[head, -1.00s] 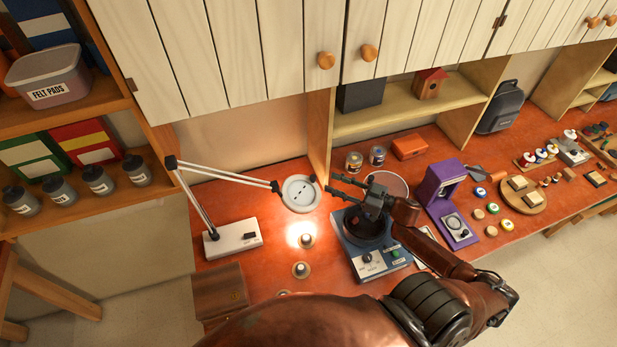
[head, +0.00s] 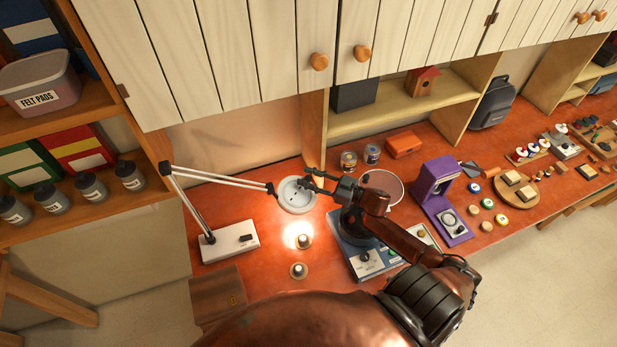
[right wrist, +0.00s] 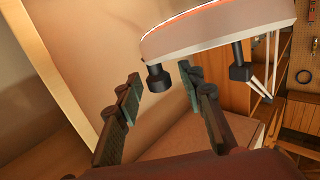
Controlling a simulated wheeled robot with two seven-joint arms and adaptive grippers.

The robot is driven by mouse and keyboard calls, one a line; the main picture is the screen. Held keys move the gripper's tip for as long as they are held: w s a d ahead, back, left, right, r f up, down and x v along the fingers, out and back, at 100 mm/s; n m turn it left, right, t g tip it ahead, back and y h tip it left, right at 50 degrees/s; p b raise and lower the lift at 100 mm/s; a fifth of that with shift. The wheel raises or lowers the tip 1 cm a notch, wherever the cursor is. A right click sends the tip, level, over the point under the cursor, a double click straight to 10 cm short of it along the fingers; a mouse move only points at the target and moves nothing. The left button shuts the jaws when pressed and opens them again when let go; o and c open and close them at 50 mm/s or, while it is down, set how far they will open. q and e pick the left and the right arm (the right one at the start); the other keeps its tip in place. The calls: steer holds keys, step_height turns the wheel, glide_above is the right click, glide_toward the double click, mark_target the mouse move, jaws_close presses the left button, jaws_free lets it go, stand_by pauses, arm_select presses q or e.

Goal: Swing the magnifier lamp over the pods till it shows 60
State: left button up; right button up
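The magnifier lamp has a round white head (head: 294,199), a jointed white arm (head: 222,179) and a white base (head: 230,243) at the bench's left. My right gripper (head: 307,181) is open at the head's right edge. In the right wrist view the lamp head (right wrist: 215,28) fills the top, and a black knob (right wrist: 158,79) under it sits between the open fingers (right wrist: 160,80), not gripped. Two small round pods (head: 304,241) (head: 299,270) stand on the bench, the farther one in a bright light spot. No number is readable. My left gripper is out of view.
A blue device with a dial (head: 366,260) stands under my right arm. Two small cans (head: 348,161) and an orange box (head: 403,145) are behind it. A purple device (head: 440,195) is to the right. A brown box (head: 217,293) lies at the front left.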

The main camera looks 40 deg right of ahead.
steer(key=shift+c, duration=0.6)
jaws_close()
